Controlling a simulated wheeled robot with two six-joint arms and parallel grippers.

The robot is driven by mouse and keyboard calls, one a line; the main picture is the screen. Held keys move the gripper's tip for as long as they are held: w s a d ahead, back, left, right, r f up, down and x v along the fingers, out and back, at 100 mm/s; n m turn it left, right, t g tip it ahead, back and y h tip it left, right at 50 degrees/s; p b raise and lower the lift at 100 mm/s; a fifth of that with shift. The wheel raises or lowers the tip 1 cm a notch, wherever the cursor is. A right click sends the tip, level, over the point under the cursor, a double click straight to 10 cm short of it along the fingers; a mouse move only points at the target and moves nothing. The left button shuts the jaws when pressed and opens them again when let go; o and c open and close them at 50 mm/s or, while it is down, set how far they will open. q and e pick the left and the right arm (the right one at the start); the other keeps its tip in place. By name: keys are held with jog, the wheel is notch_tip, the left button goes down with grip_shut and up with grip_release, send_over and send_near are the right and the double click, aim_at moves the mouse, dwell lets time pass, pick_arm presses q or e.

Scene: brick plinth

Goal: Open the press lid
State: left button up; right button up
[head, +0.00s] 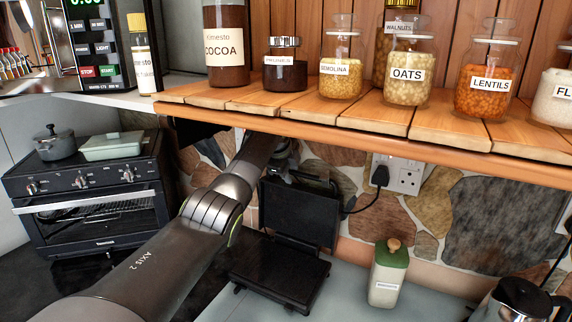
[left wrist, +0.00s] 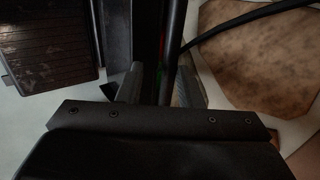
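The black press (head: 275,272) stands on the counter with its lid (head: 298,213) raised, about upright, at the back. Its ribbed plate also shows in the left wrist view (left wrist: 50,45). My left arm reaches in under the wooden shelf, and my left gripper (head: 283,158) is at the top of the lid, partly hidden by the arm and the shelf's shadow. In the left wrist view the grey fingers (left wrist: 160,88) stand either side of a dark upright bar at the lid. I cannot tell whether they touch it. My right gripper is not in view.
The wooden shelf (head: 365,135) with several labelled jars hangs close above my arm. A plug and cable (head: 380,175) sit at the wall behind the press. A green-topped bottle (head: 388,272) and a kettle (head: 518,300) stand to the right, a small oven (head: 90,190) to the left.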

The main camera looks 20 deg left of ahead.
pick_arm(q)
jog(key=shift+b+v, duration=1.1)
jog(key=shift+v, duration=1.7)
